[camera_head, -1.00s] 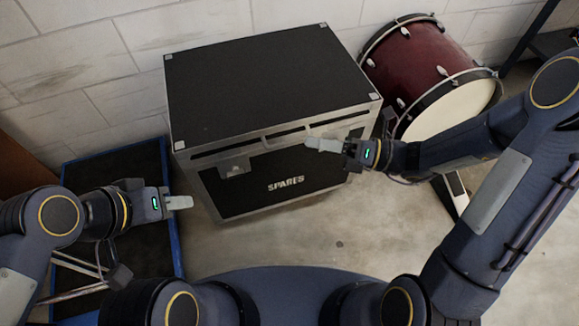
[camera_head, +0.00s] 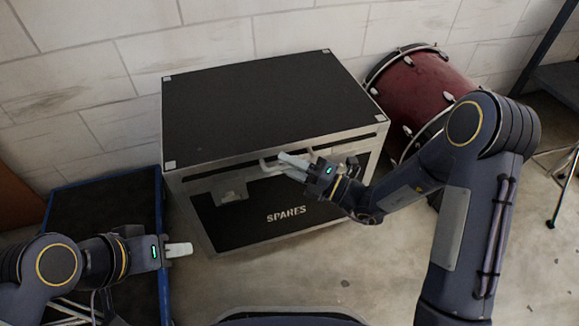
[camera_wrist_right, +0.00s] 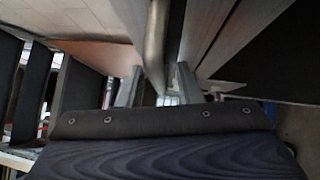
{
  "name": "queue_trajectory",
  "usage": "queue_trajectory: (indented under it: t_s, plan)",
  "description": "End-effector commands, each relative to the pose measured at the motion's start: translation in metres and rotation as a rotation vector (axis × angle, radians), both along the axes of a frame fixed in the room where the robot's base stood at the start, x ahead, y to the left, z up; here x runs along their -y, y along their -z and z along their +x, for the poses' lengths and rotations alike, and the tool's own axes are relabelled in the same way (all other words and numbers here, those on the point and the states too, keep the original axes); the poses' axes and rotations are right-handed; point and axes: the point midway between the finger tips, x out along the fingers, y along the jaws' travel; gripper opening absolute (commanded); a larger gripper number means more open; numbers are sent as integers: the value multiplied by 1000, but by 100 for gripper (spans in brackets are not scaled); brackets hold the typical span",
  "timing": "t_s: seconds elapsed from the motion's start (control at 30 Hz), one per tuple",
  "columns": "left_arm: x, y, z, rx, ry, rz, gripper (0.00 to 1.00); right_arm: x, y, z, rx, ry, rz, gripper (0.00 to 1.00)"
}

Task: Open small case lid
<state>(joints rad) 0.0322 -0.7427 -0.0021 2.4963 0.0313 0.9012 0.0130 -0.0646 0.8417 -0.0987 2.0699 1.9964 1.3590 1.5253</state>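The black case (camera_head: 285,215) with metal edges and "SPARES" on its front stands on the floor. Its flat black lid (camera_head: 270,105) lies level and looks closed. A pale metal handle (camera_head: 268,164) sticks out at the front below the lid's edge. My right gripper (camera_head: 293,161) is at this handle. In the right wrist view the handle bar (camera_wrist_right: 156,45) runs between the two fingers (camera_wrist_right: 158,85), with gaps visible on both sides. My left gripper (camera_head: 179,250) is left of the case, apart from it; its fingers overlap in view.
A metal latch plate (camera_head: 229,190) is on the case's front left. A blue-edged dark platform (camera_head: 105,205) stands left of the case. A red drum (camera_head: 422,85) is close at its right. A block wall (camera_head: 300,25) is behind. Floor in front is clear.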

Motion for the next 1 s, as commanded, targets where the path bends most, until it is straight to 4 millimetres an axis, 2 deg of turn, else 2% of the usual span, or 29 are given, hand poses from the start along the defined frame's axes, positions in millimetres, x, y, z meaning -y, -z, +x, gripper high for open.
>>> queue_trajectory:
  t_s: [0.23,0.43,0.5,0.83,1.0]
  plan:
    - [0,0,0,0,0,0,36,-1,-1,0,0,-1,0,31]
    - [0,0,0,0,0,0,36,-1,0,0,1,-1,-1,5]
    - [0,0,0,0,0,0,36,-1,0,0,1,-1,-1,0]
    - [0,-3,0,0,0,0,36,-1,-2,0,-2,-1,-1,0]
    - [0,-20,0,0,0,0,36,-1,-16,1,-20,0,-7,0]
